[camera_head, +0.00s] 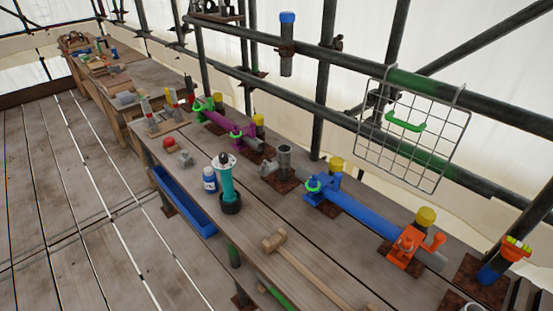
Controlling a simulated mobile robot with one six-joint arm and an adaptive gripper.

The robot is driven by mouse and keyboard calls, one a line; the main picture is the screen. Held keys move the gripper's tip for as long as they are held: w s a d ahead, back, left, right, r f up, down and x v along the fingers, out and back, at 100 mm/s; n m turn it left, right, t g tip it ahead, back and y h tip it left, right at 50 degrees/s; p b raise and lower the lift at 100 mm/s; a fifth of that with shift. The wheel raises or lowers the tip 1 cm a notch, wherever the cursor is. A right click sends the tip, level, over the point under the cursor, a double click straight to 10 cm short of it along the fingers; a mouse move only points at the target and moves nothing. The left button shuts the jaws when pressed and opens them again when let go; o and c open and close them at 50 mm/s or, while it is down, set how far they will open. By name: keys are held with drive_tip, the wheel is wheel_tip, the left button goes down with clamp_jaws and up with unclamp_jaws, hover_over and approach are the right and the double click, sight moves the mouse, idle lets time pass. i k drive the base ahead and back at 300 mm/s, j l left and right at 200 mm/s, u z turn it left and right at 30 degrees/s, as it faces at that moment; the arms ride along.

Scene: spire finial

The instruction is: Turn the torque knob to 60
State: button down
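I cannot make out any marked scale or the number 60, so I cannot tell for sure which part is the torque knob. A teal upright tool (227,184) with a pale collar, a dark tip and a black round foot stands on the wooden bench (262,222). Yellow-capped knobs sit on the clamps along the bench: one on the orange clamp (407,247), one by the blue clamp (336,165) and one by the purple clamp (258,121). My gripper is not in this view.
A blue and white bottle (210,180), a red button (169,143) and a wooden mallet (291,254) are on the bench. A blue trough (183,203) runs along the front edge. The plank floor at left is clear.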

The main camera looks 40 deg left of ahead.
sight(224, 160)
drive_tip(key=u, duration=2.1)
